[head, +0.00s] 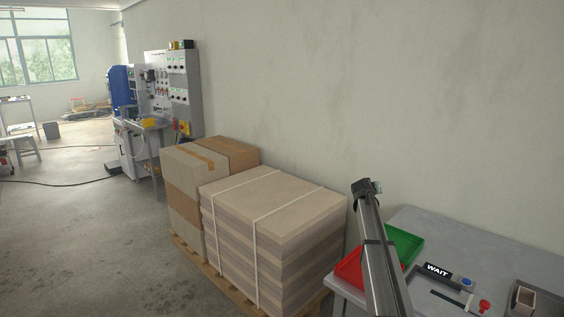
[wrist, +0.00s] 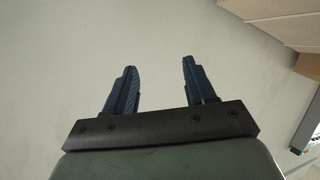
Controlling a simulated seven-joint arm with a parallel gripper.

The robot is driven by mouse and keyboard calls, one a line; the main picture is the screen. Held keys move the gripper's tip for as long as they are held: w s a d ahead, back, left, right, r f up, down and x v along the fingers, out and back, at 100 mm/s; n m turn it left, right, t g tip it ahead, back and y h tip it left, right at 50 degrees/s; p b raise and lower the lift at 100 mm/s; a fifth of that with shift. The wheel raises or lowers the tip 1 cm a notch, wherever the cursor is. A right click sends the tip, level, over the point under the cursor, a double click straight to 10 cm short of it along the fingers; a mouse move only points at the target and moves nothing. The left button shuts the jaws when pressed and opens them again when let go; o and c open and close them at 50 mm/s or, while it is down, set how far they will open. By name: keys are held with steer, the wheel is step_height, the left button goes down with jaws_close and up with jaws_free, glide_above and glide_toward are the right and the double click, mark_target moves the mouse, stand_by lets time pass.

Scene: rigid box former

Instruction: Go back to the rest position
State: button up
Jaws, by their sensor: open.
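My gripper (wrist: 155,85) shows in the wrist view with its two dark fingers spread apart and nothing between them. Behind the fingers there is only a plain pale surface. In the head view I cannot make out the gripper's fingers. No object of the task shows near the gripper.
A grey table (head: 440,228) at the lower right bears a green tray (head: 406,243), a red tray (head: 349,268), a WAIT sign (head: 437,270) and a small open box (head: 525,297). Strapped board stacks (head: 275,195) and cartons (head: 195,160) stand on a pallet left of it.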

steer(key=a+n+t+y, duration=0.45)
steer(key=a+n, duration=0.35)
steer(key=a, duration=1.9)
steer(key=s+a+f+n+y, duration=0.2)
steer(key=s+a+f+n, duration=0.1)
steer(key=a+f, duration=0.4)
steer(key=s+d+f+m+g+h, duration=0.1)
steer(key=s+d+f+g, duration=0.2)
steer(key=s+f, duration=0.75)
steer(key=s+d+f+m+g, duration=0.25)
steer(key=s+f, duration=0.45)
steer(key=f, duration=0.6)
steer(key=s+d+f+g+h, duration=0.1)
steer(key=s+d+f+g, duration=0.25)
steer(key=s+f, duration=0.65)
steer(key=s+d+f+m+g, duration=0.1)
steer(key=s+d+f+g, duration=0.15)
steer(key=s+f, duration=0.45)
steer(key=s+d+f+m+g, duration=0.1)
steer(key=s+f+g, duration=0.25)
steer(key=s, duration=0.85)
steer(key=s+d+f+m+g, duration=0.1)
steer(key=s+f+m+g, duration=0.1)
steer(key=s+f, duration=0.55)
steer(key=s+r+m+g+y, duration=0.1)
steer(key=s+g, duration=0.4)
steer(key=s, duration=2.1)
steer(key=shift+s+a+r+m+g+y, duration=0.15)
steer(key=shift+s+r+m+g+y, duration=0.15)
steer(key=shift+m+y, duration=0.3)
